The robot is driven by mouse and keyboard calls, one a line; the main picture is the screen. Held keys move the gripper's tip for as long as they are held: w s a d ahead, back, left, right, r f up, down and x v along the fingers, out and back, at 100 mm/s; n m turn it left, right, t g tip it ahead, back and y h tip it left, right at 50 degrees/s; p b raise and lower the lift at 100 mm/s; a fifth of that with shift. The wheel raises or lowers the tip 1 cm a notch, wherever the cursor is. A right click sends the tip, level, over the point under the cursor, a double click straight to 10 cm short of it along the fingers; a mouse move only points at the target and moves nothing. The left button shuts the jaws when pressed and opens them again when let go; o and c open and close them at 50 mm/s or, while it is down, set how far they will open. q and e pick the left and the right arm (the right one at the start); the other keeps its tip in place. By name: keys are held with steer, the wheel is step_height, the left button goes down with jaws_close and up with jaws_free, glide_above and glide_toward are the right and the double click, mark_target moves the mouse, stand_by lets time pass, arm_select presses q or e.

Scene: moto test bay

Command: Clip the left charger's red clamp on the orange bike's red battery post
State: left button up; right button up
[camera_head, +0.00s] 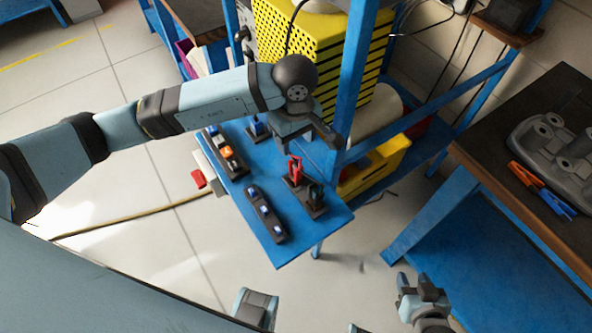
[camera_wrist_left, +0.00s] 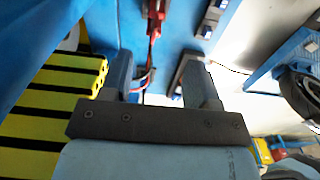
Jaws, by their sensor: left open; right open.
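A red clamp (camera_head: 295,168) stands on a dark base on the small blue shelf (camera_head: 285,240). A dark clamp (camera_head: 314,196) stands beside it. My left gripper (camera_head: 312,138) is open and empty, just above and behind the red clamp in the head view. In the left wrist view the red clamp (camera_wrist_left: 155,18) shows at the top, beyond the open fingers of the left gripper (camera_wrist_left: 160,70), not between them. My right gripper (camera_head: 418,284) is open and empty at the bottom right. I cannot make out the orange bike's battery post or the left charger's body.
A blue upright (camera_head: 355,70) rises close to my left gripper. A yellow slotted cabinet (camera_head: 300,45) stands behind the shelf. Dark switch strips (camera_head: 265,212) lie on the shelf. A dark-topped bench (camera_head: 500,165) at right holds a grey tray (camera_head: 560,145). A wheel (camera_wrist_left: 303,90) shows in the wrist view.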

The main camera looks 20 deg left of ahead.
mark_target(296, 164)
arm_select(q)
step_height(296, 164, down, 8)
steer(key=shift+r, duration=0.1)
stand_by(0.4)
steer(key=f, duration=0.2)
steer(key=w+f+p, duration=0.1)
steer(key=f, duration=0.2)
steer(key=shift+a+f, duration=0.1)
steer(key=c, duration=1)
